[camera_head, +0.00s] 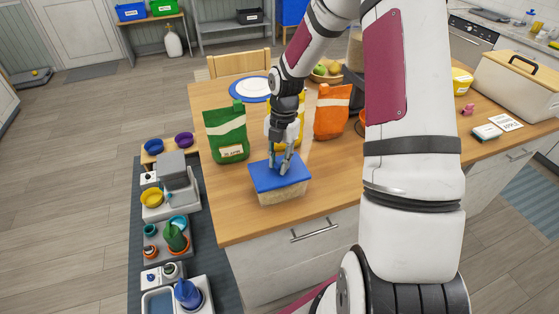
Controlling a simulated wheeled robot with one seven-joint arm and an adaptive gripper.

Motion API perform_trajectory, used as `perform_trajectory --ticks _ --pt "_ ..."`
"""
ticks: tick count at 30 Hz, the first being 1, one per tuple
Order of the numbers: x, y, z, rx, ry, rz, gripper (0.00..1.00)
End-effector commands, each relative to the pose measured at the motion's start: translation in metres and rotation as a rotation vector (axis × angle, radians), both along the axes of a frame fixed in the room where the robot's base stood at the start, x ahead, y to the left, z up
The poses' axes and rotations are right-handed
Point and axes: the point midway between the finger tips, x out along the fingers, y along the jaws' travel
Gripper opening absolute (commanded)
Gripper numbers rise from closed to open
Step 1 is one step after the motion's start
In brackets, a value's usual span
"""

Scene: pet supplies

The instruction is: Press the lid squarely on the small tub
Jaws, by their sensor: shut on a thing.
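The small tub (284,195) stands near the front edge of the wooden counter, with pale contents showing through its clear walls. A blue rectangular lid (263,180) lies over its top, roughly in line with the rim. I cannot tell whether every edge is seated. My gripper (281,168) points down at the middle of the lid, with its fingers shut on it. The fingers and wrist hide part of the lid's middle and back.
On the counter (237,226), a green bag (226,133) stands behind left of the tub and an orange bag (332,111) behind right. A yellow item (301,128) is partly hidden behind my wrist. A blue-rimmed plate (251,88) lies farther back.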

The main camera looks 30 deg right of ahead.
Motion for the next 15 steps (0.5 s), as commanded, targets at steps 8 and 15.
perform_trajectory --ticks 8,15 --pt "0.0002 0.0000 0.0000 0.000 0.000 0.000 0.00" --pt "0.0001 0.0000 0.0001 0.000 0.000 0.001 0.47"
